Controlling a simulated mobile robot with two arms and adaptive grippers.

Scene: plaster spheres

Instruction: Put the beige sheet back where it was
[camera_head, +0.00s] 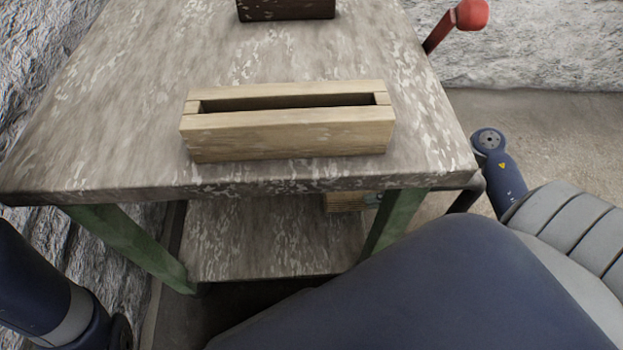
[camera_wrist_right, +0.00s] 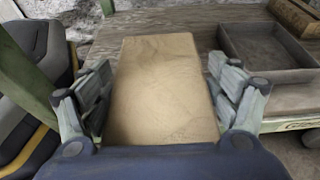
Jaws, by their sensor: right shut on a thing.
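The beige sheet (camera_wrist_right: 165,85) is a flat, pale tan panel in the right wrist view. My right gripper (camera_wrist_right: 160,72) is shut on it, with one finger at each side edge. In the head view the sheet is not seen, and my large dark blue arm covers the lower right. A pale wooden holder (camera_head: 290,133) with a long, narrow slot sits on the table top; its slot looks empty. My left arm shows at the lower left of the head view, but its gripper is out of frame.
The worn table (camera_head: 110,110) has green legs and a lower shelf (camera_head: 265,240). A dark box (camera_head: 285,9) stands farther back on it. A small wooden item (camera_head: 344,202) is on the shelf. The wrist view shows a shallow dark tray (camera_wrist_right: 268,70) and a brown box (camera_wrist_right: 296,16).

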